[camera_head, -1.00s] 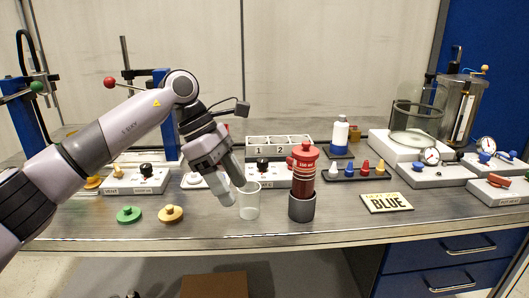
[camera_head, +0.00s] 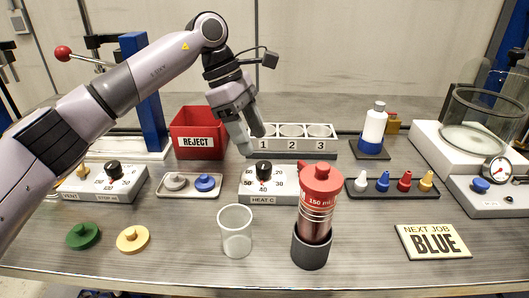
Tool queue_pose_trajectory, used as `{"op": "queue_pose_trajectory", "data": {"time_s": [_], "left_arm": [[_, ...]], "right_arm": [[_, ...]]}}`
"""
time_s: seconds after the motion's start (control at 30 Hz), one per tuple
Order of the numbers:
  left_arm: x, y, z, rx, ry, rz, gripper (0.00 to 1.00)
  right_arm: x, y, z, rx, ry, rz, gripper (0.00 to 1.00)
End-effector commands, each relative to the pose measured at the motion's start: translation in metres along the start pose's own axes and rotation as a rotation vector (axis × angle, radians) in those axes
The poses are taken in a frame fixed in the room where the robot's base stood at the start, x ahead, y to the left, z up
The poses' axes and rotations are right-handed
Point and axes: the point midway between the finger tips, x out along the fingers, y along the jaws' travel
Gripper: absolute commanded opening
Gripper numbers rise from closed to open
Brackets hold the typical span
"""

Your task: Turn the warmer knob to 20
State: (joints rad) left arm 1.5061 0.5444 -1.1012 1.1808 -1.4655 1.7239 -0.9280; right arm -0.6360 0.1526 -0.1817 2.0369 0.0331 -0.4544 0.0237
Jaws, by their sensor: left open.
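The warmer is a white box (camera_head: 254,190) labelled HEAT C, in the middle of the bench. Its black knob (camera_head: 263,168) stands on top with printed numbers around it. The numbers are small, and I cannot tell the exact setting. The red-capped cylinder in front covers part of the box's right side. My left gripper (camera_head: 249,138) is open and points down, above and behind the knob in the picture, close to the numbered rack. It looks empty and apart from the knob. My right gripper is not in view.
A red 150 ml cylinder (camera_head: 318,205) stands in a dark holder in front of the warmer, beside a clear cup (camera_head: 236,232). A STOP knob box (camera_head: 100,183), a tray with two knobs (camera_head: 188,195), a REJECT bin (camera_head: 198,128) and a numbered rack (camera_head: 290,144) surround it.

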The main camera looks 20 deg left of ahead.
Motion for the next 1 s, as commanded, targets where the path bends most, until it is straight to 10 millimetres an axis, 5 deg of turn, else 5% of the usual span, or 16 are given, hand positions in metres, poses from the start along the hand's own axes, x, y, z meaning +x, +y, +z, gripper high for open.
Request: {"op": "queue_pose_trajectory", "data": {"time_s": [0.3,0.73,0.9,1.0], "left_arm": [[0.049,-0.001,0.000,0.000,0.001,-0.004,0.60],[0.061,-0.001,0.000,0.000,0.000,-0.002,0.60],[0.061,-0.001,0.000,0.000,0.000,-0.002,0.05],[0.061,-0.001,0.000,0.000,0.000,-0.002,0.05]], "right_arm": [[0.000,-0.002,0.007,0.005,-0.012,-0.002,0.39],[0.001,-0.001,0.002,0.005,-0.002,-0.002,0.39],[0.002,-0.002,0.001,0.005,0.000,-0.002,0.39],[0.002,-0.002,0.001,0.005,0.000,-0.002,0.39]]}}
